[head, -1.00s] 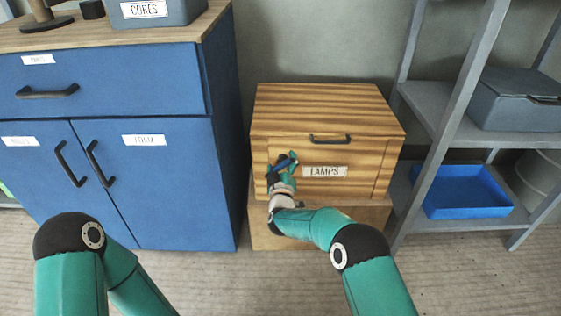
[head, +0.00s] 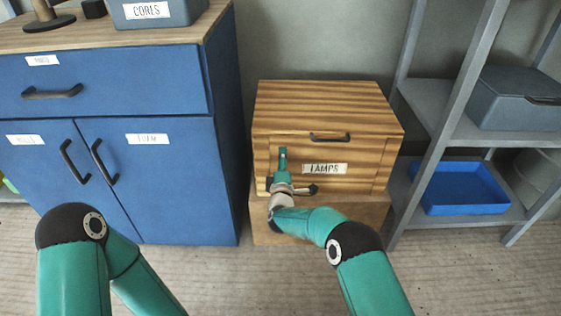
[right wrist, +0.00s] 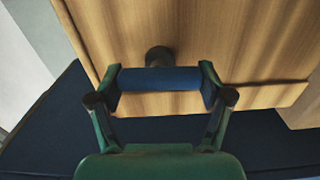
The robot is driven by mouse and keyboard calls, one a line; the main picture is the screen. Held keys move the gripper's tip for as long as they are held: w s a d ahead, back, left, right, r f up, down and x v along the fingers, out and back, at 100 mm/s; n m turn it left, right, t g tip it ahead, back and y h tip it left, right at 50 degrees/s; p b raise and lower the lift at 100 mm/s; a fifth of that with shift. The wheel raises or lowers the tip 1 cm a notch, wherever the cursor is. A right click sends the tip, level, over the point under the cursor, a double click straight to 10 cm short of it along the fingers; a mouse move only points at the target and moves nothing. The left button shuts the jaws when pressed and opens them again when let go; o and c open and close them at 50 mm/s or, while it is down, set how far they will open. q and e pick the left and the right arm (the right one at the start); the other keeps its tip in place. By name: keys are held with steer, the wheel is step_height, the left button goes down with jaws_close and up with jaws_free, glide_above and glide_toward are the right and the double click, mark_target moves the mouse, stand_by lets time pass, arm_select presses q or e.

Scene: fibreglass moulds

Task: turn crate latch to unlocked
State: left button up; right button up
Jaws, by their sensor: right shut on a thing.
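The wooden crate (head: 345,104) has a front panel with a dark handle and a label that seems to read "LAMPS". My right gripper (head: 283,158) is at the left part of that panel. In the right wrist view my right gripper (right wrist: 160,80) is shut on the blue bar of the latch (right wrist: 160,78), with one finger at each end. A dark round pivot (right wrist: 158,57) joins the bar to the wood. The bar lies across the wood grain, so it stands about upright on the crate. In the head view the gripper mostly hides it. My left gripper is out of view.
A blue cabinet (head: 180,185) stands left of the crate. A grey shelf rack (head: 445,118) on the right holds a grey box (head: 515,100) and a blue tray (head: 460,209). The crate sits on a wooden base (head: 345,219). Floor shows in front.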

steer(key=shift+s+a+f+n, duration=0.15)
steer(key=shift+a+f+n, duration=0.2)
steer(key=shift+n, duration=0.15)
steer(key=o, duration=0.9)
steer(key=shift+o, duration=0.9)
steer(key=shift+d+r, duration=0.15)
steer(key=shift+d, duration=0.1)
steer(key=s, duration=1.2)
steer(key=shift+w, duration=0.1)
